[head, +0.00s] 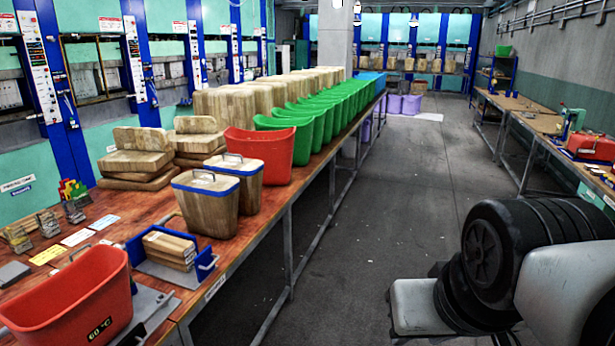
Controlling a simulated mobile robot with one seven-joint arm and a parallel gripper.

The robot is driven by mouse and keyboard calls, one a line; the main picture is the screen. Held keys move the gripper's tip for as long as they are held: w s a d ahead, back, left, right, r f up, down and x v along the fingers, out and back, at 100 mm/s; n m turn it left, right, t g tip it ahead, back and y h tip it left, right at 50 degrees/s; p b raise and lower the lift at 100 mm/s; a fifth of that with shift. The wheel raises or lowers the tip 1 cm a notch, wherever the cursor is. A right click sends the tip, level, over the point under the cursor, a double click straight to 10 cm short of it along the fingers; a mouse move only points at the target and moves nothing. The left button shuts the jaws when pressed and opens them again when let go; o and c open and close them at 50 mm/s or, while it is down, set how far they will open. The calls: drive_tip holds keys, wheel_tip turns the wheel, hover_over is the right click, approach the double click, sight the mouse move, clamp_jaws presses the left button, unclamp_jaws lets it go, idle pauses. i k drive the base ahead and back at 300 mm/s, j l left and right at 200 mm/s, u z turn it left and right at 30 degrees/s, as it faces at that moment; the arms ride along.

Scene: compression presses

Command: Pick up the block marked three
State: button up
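No mark "three" can be read on any block in the head view. Two tapered wooden blocks with blue bands and metal handles stand upright on the left bench: a nearer one (207,208) and one just behind it (243,188). Flat wooden pieces (170,248) lie stacked in a blue-sided holder (205,268) at the bench's front. More wooden blocks (138,160) are stacked behind. Part of my arm, black and grey, shows at the lower right, apart from the bench. My gripper's fingers are not visible.
A red bin (70,300) marked 60 °C stands at the near left. Another red bin (274,152) and a row of green bins (305,125) line the left bench (245,253). Blue press frames stand behind. The grey aisle floor (345,240) is clear; another bench (530,115) runs along the right.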

sight(209, 201)
drive_tip(key=i+j+z, duration=0.1)
drive_tip(key=i+z, duration=0.15)
drive_tip(key=i, duration=1.35)
drive_tip(key=i+u, duration=0.3)
drive_tip(key=u, duration=0.2)
drive_tip(key=i+u, duration=0.3)
drive_tip(key=u, duration=0.15)
drive_tip(key=i+l+u, duration=0.25)
drive_tip(key=u, duration=0.25)
drive_tip(key=i+u, duration=0.2)
drive_tip(key=u, duration=0.2)
drive_tip(key=i+u, duration=0.2)
drive_tip(key=u, duration=0.2)
drive_tip(key=i+l+u, duration=0.15)
drive_tip(key=u, duration=0.25)
drive_tip(key=i, duration=0.05)
